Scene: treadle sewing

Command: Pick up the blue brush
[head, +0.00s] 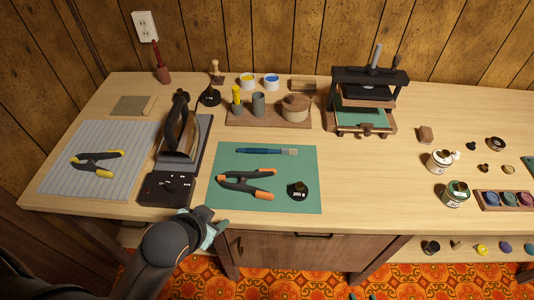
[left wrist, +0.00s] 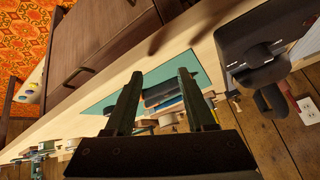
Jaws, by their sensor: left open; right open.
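The blue brush (head: 266,151) lies flat across the upper part of the green mat (head: 305,180), its pale bristle end to the right. My left gripper (head: 216,224) is open and empty at the table's front edge, below the mat's lower left corner and well short of the brush. In the left wrist view its two fingers (left wrist: 158,85) are spread, with the mat (left wrist: 100,105) beyond; a blue strip between them may be the brush, partly hidden. My right gripper (head: 362,297) barely shows at the bottom edge, its fingertips apart.
A black-and-orange clamp (head: 246,184) and a black weight (head: 297,189) lie on the mat nearer me than the brush. A black iron (head: 181,130) stands left of the mat. A wooden tray (head: 240,115) with pots lies behind. Bare tabletop (head: 370,185) is to the right.

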